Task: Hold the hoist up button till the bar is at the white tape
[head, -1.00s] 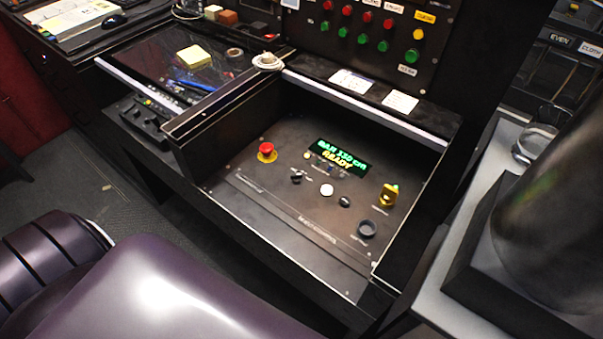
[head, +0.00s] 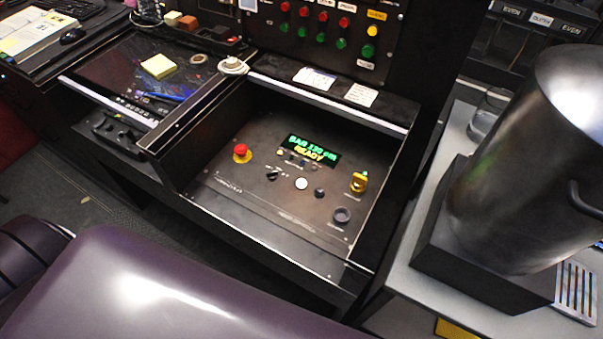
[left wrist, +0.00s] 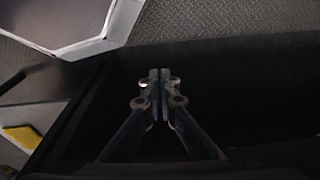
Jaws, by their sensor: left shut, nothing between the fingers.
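The control panel (head: 235,205) is recessed in the dark desk in the head view. No bar or white tape is visible. My left gripper (left wrist: 160,76) is shut and empty in the left wrist view, away from the panel. My right gripper is not in view.
An upright panel (head: 325,45) with red, green and yellow buttons rises behind. A yellow notepad (head: 158,66) lies on the left desk.

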